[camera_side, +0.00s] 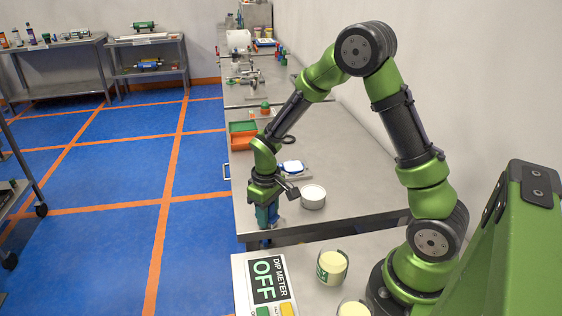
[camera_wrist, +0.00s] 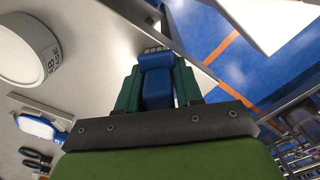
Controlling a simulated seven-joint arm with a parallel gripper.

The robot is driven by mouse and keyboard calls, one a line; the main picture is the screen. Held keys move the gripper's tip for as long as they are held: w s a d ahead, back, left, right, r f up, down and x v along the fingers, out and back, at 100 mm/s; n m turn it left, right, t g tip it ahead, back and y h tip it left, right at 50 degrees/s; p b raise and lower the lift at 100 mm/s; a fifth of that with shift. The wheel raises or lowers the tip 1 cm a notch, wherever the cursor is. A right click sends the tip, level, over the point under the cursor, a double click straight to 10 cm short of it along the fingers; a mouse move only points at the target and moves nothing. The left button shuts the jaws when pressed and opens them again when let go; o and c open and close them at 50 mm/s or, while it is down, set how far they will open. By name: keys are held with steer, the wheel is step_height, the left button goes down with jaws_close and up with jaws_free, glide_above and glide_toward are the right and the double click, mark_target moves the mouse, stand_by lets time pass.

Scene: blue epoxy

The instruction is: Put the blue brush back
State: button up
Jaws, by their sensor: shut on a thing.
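The blue brush (camera_wrist: 157,82) is between the two dark green fingers of my gripper (camera_wrist: 156,88) in the wrist view. In the side view, my gripper (camera_side: 264,214) points down over the near left corner of the steel table (camera_side: 345,150), and the brush is mostly hidden by the fingers. I cannot tell whether the brush touches the table.
A round white container (camera_side: 313,196) stands right of my gripper. A white-and-blue item (camera_side: 292,167) lies on a small tray behind it. Green and orange bins (camera_side: 242,140) stand farther back. The dip meter (camera_side: 266,284) and a cream-filled beaker (camera_side: 331,267) are in front.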

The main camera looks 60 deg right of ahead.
steer(key=shift+f, duration=0.15)
steer(key=o, duration=0.9)
steer(key=shift+o, duration=0.2)
step_height(320, 180, up, 12)
steer(key=shift+r, duration=0.15)
steer(key=s+a+r+m+t+y, duration=0.1)
steer(key=s+a+r+m+t, duration=0.1)
steer(key=s+r, duration=0.4)
steer(key=s+a+r+m+t+y, duration=0.1)
steer(key=s+a+r+t, duration=0.3)
steer(key=s, duration=0.4)
steer(key=shift+r+m+t, duration=0.5)
steer(key=shift+r+t, duration=0.1)
steer(key=shift+r, duration=0.25)
steer(key=shift+w, duration=0.1)
